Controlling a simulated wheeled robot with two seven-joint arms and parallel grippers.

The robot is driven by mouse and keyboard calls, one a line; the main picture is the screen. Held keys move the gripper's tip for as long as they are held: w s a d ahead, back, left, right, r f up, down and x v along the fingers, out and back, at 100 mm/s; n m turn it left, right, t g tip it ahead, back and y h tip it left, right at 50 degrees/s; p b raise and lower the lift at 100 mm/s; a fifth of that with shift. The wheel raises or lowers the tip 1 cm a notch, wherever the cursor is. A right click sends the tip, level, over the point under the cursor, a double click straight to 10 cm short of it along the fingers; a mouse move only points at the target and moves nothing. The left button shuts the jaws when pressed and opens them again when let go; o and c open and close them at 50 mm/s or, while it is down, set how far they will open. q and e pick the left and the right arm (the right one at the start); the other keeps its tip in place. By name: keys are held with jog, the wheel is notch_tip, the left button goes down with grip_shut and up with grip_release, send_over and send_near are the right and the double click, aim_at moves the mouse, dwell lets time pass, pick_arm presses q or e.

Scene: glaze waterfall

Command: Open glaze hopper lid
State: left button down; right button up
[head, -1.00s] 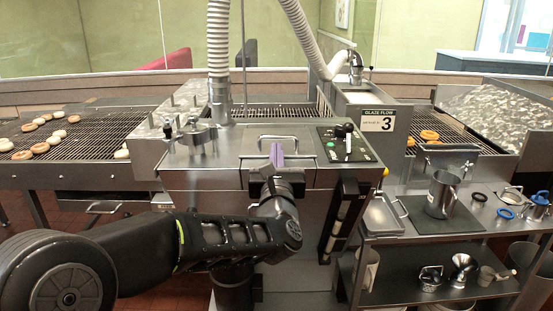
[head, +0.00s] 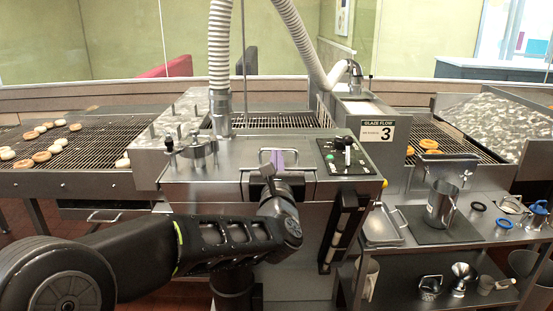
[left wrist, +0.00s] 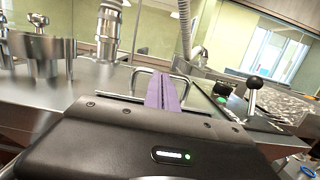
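The glaze hopper lid (head: 235,172) lies flat and closed on top of the steel machine, with a silver bar handle (head: 296,156). My left gripper (head: 277,158) points away from me at the handle, its purple fingertips overlapping it near the middle. In the left wrist view the purple fingers (left wrist: 167,92) lie side by side with no clear gap and appear shut. My right gripper is not in view.
A knobbed clamp fitting (head: 198,149) and a ribbed hose (head: 220,60) stand left of the handle. A control panel (head: 345,163) with a black-knobbed lever is close on the right. A side cart (head: 450,255) holds a steel jug (head: 441,203) and small parts.

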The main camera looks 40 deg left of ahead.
pick_arm(q)
jog(key=shift+w+a+r+g+h+p, duration=0.15)
jog(key=shift+r+g+h+p, duration=0.2)
jog(key=shift+r+p, duration=0.85)
jog(key=shift+g+h, duration=0.25)
jog(key=shift+g, duration=0.2)
jog(key=r+p, duration=0.1)
jog(key=w+r+p, duration=0.1)
jog(key=r, duration=0.1)
jog(key=a+r+p, duration=0.1)
jog(key=shift+w+r, duration=0.2)
jog(key=w+a+r+p, duration=0.2)
jog(key=w+a+r, duration=0.3)
jog(key=w+r, duration=0.2)
jog(key=shift+w+a+r, duration=0.25)
jog(key=shift+a+r, duration=0.1)
jog(key=shift+a, duration=0.05)
jog(key=b+v, duration=0.2)
jog(key=v, duration=0.5)
jog(key=shift+s+d, duration=0.25)
jog(key=shift+s, duration=0.1)
